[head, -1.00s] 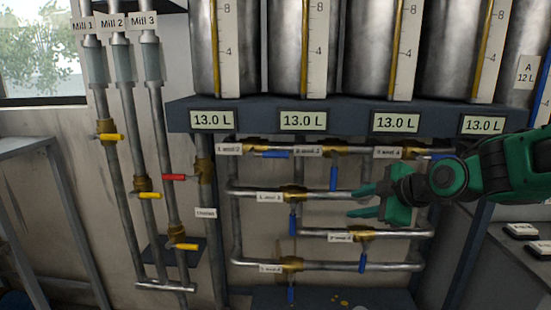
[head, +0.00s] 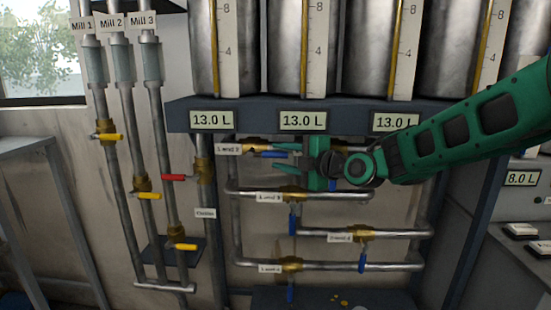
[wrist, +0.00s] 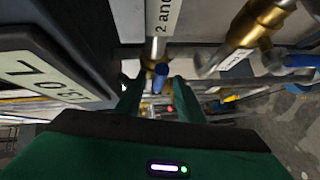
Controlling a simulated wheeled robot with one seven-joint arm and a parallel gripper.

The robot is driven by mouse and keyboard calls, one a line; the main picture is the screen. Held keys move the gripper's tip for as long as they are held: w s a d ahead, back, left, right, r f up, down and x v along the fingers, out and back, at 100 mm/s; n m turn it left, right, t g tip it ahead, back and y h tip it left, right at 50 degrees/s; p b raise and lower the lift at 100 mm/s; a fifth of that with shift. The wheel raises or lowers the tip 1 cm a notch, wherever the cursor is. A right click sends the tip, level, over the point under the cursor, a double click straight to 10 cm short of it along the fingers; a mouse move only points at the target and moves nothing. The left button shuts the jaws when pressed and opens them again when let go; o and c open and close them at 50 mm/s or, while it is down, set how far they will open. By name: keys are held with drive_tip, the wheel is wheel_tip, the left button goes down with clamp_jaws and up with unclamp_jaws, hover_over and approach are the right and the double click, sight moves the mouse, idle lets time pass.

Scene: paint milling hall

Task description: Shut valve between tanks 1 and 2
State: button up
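The valve labelled for tanks 1 and 2 has a brass body (head: 256,145) on the top pipe, just right of its white label (head: 228,149). Its blue handle (head: 272,154) points right, along the pipe. My gripper (head: 277,158) comes from the right and its fingertips are near this handle. In the wrist view my gripper (wrist: 158,92) has its fingers apart, with a blue handle (wrist: 160,74) seen end-on between them and gaps on both sides. Nothing is gripped.
Lower pipes carry more blue-handled valves, including one (head: 292,223) below my gripper. A dark ledge (head: 350,109) with volume displays overhangs the pipes. Mill pipes with yellow handles (head: 110,136) and one red handle (head: 173,177) stand left.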

sight(278, 156)
drive_tip(key=shift+x, duration=1.55)
clamp_jaws()
drive_tip(key=shift+f, duration=0.1)
